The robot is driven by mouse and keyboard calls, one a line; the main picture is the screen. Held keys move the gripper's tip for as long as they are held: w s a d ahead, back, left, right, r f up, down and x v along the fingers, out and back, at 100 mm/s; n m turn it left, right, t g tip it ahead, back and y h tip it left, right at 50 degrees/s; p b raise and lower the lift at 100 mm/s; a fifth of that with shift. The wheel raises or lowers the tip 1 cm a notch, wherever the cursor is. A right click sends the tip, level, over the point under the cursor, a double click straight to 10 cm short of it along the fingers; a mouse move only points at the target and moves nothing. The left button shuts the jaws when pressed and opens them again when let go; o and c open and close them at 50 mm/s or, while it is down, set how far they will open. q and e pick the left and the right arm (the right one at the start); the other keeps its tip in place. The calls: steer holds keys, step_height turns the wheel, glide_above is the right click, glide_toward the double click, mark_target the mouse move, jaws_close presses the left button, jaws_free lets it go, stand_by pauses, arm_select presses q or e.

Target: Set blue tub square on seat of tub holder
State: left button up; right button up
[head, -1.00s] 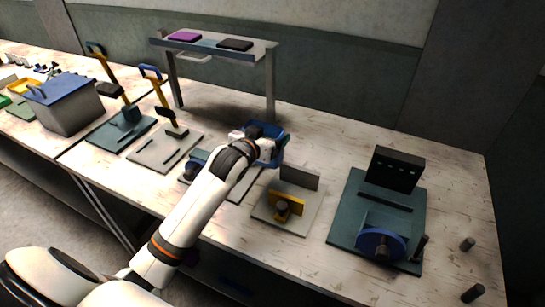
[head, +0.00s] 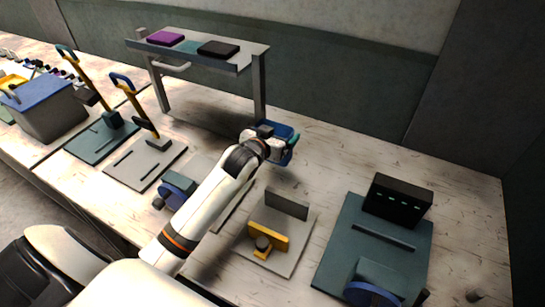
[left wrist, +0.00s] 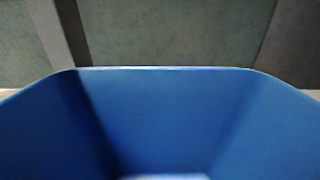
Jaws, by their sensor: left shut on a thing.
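My left gripper (head: 268,141) is shut on the blue tub (head: 291,151) and holds it over the rear middle of the bench, to the right of the shelf leg. My arm hides part of the tub in the head view. The tub's blue inner walls and straight rim fill the lower left wrist view (left wrist: 160,110). I cannot tell for sure which fixture is the tub holder; a grey plate with an upright panel and a yellow block (head: 268,240) lies in front of the tub. My right gripper is not in view.
A teal fixture with a black block (head: 397,201) and a blue wheel stands at right. Another fixture with a blue part (head: 177,188) is partly behind my arm. Lever fixtures (head: 146,163) and a grey shelf (head: 257,60) stand left. The bench behind the tub is clear.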

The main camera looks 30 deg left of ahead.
arm_select(q)
steer(key=f, duration=0.3)
steer(key=shift+s, duration=0.3)
step_height(320, 180, down, 4)
steer(key=shift+w+r, duration=0.15)
steer(key=shift+r, duration=0.1)
steer(key=shift+f, duration=0.1)
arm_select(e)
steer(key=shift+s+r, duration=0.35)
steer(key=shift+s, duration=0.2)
arm_select(q)
steer(key=o, duration=0.7)
steer(key=shift+f, duration=0.15)
steer(key=shift+r+p, duration=0.25)
steer(key=shift+p, duration=0.05)
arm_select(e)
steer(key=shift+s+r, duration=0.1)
